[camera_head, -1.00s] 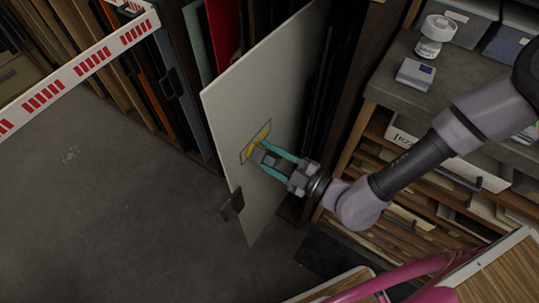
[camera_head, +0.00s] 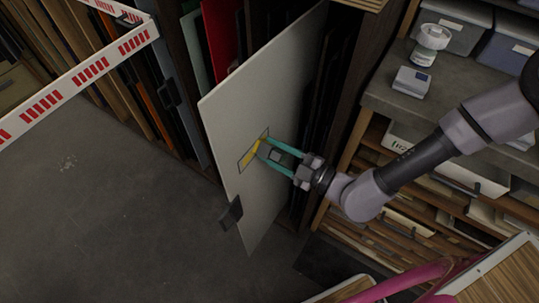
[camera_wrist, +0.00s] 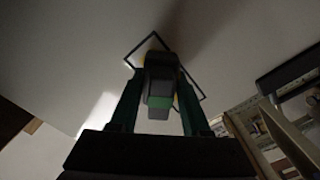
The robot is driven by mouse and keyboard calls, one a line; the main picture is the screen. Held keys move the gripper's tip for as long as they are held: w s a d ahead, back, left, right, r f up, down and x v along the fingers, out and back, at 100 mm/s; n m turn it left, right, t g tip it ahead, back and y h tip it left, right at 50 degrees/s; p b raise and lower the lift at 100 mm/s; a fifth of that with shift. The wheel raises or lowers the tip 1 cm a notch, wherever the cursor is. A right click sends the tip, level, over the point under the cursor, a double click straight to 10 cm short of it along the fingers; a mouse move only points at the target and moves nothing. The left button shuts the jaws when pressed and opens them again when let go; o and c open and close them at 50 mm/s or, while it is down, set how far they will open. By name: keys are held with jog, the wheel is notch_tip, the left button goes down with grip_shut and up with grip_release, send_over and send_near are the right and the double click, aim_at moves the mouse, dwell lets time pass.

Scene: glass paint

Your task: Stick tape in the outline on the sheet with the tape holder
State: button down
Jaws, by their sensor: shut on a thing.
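The sheet (camera_head: 225,115) is a pale grey panel standing on edge and leaning. A thin dark four-sided outline (camera_head: 240,167) is on its face, with yellow tape (camera_head: 253,153) showing inside it. My gripper (camera_head: 265,149), with teal fingers, is at the outline and shut on the tape holder (camera_head: 275,155). In the wrist view, the dark holder (camera_wrist: 160,80) with a green band sits between the fingers in front of the outline (camera_wrist: 143,47). It hides much of the outline's inside; small yellow bits show beside it. I cannot tell whether the holder touches the sheet.
A black clip (camera_head: 231,213) is on the sheet's lower edge. Upright panels stand in a rack behind it. A shelf bench (camera_head: 385,95) at the right bears a white-lidded jar (camera_head: 430,45) and a small box (camera_head: 411,82). Striped barrier tape (camera_head: 85,72) hangs at the left. The floor (camera_head: 100,200) is clear.

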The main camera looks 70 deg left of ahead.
aim_at(249, 156)
jog(key=shift+s+d, duration=0.55)
jog(key=shift+s, duration=0.35)
jog(key=shift+s+d, duration=0.5)
jog(key=shift+s, duration=0.4)
jog(key=v, duration=0.6)
jog(key=shift+w, duration=0.15)
jog(key=shift+v, duration=1.45)
